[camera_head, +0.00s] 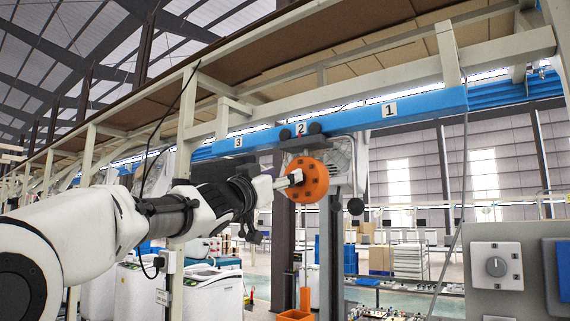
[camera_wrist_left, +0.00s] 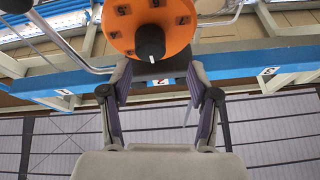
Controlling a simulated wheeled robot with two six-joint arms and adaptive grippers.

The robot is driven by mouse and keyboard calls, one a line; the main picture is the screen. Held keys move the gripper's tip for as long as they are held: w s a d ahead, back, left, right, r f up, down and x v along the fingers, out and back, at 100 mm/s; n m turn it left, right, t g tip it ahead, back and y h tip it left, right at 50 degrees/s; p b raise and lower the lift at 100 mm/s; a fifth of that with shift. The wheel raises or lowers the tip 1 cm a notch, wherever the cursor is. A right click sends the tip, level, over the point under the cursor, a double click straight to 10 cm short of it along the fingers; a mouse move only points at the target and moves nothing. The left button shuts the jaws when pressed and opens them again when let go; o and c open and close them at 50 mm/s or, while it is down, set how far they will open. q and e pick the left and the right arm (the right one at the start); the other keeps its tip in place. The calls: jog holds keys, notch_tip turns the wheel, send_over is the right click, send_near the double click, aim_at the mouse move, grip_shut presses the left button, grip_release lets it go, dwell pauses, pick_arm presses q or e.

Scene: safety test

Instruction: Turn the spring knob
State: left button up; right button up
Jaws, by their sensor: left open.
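An orange disc (camera_head: 310,168) with dark square marks hangs below the blue beam, in front of a pale housing. In the left wrist view, the orange disc (camera_wrist_left: 178,22) fills the top middle, with a black knob (camera_wrist_left: 150,42) sticking out of its face. My left gripper (camera_head: 288,181) reaches the disc from the left. In the wrist view, my left gripper (camera_wrist_left: 160,72) is open, its fingers apart with the black knob near the gap between their tips. I cannot tell whether they touch it. My right gripper is not in view.
A blue beam (camera_head: 345,121) with numbered labels runs above the disc. White machines (camera_head: 210,292) and an orange bin (camera_head: 295,315) are below.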

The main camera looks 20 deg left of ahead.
pick_arm(q)
jog(key=shift+w+d+r, duration=0.15)
jog(key=shift+w+d, duration=0.15)
jog(key=shift+w, duration=0.1)
jog(key=shift+w+d+f, duration=0.2)
jog(key=shift+w+d, duration=0.3)
jog(key=shift+w, duration=0.05)
jog(key=shift+w+d+f, duration=0.2)
jog(key=shift+w+d, duration=0.3)
jog(key=shift+w, duration=0.05)
jog(key=shift+c, duration=0.3)
jog(key=shift+s+a, duration=0.3)
jog(key=shift+a, duration=0.2)
grip_shut()
jog(key=shift+r, duration=0.1)
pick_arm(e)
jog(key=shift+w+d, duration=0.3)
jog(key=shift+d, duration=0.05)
